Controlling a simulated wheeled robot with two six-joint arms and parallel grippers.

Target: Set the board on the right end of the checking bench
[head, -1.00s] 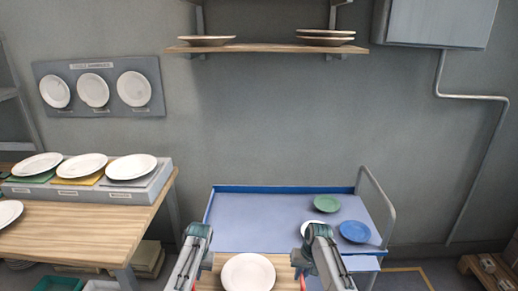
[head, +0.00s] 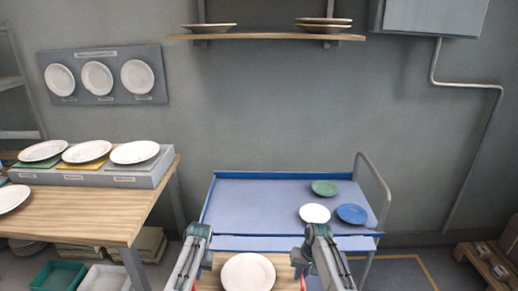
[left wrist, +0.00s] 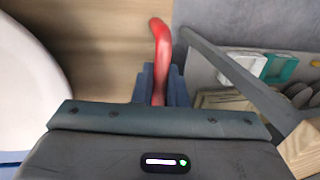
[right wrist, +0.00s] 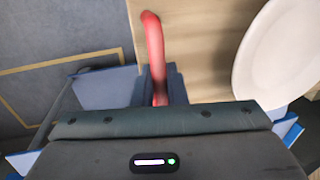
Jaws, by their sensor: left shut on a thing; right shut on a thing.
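A wooden board (head: 285,270) with red handles at its two ends is held in front of me, with a white plate (head: 248,272) lying on it. My left gripper (left wrist: 157,85) is shut on one red handle (left wrist: 162,50). My right gripper (head: 303,262) is shut on the other red handle, clear in the right wrist view (right wrist: 154,50). The board's near part is cut off by the head view's lower edge. The wooden checking bench (head: 90,210) stands at the left; its right end (head: 135,220) has bare wood in front of the grey stand.
A grey stand (head: 120,180) with three white plates sits along the bench's back; another white plate (head: 12,198) lies at the left. A blue trolley (head: 250,205) with three small plates stands beyond the board. Crates (head: 55,275) lie under the bench.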

